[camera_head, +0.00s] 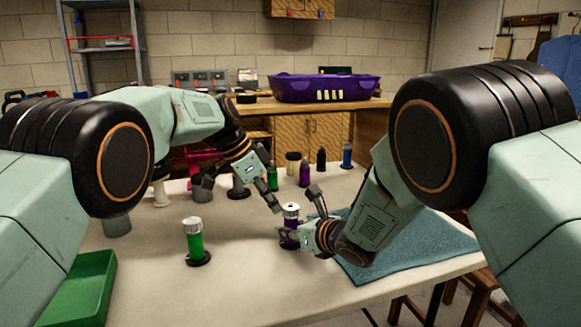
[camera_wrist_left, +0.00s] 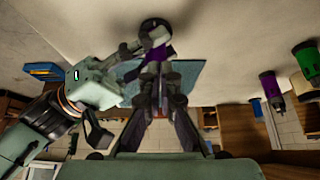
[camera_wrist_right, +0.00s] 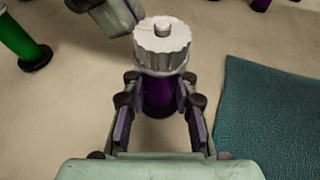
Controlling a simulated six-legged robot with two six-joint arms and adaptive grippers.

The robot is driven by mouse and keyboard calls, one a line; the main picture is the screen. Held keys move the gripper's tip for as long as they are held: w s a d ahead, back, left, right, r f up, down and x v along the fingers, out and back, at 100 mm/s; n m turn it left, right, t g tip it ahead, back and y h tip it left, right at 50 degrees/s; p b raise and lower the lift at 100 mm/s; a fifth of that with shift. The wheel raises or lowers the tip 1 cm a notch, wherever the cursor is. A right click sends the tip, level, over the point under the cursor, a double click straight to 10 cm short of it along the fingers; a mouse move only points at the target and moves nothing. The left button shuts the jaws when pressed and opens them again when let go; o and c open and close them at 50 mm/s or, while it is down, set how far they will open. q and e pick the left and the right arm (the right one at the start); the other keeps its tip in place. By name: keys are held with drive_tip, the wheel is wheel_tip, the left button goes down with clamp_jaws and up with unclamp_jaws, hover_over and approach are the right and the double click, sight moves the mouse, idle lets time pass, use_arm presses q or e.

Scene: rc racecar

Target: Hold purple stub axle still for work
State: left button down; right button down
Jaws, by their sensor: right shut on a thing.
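The purple stub axle (camera_head: 289,222) stands upright on the table with a silver knurled nut (camera_wrist_right: 162,45) on top. My right gripper (camera_head: 290,236) is shut on its purple body, below the nut. In the right wrist view the fingers of this gripper (camera_wrist_right: 160,92) lie on both sides of the purple body, partly hiding it. My left gripper (camera_head: 274,206) is just left of the axle, pointing down toward it, apart from the nut. In the left wrist view its fingers (camera_wrist_left: 161,72) are close together with nothing clearly between them; the purple axle (camera_wrist_left: 160,52) shows beyond the tips.
A green stub axle with a silver top (camera_head: 195,243) stands at the left. A green tray (camera_head: 78,292) is at the front left. A teal mat (camera_head: 425,243) lies at the right under my right arm. Several bottles, including a purple one (camera_head: 305,174), stand behind. The front middle is clear.

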drive_tip(key=shift+a, duration=0.1)
use_arm(q)
wheel_tip(320, 180, up, 6)
drive_tip(key=shift+a, duration=0.4)
idle(0.4)
drive_tip(key=shift+s, duration=0.1)
use_arm(e)
drive_tip(key=c, duration=1)
unclamp_jaws()
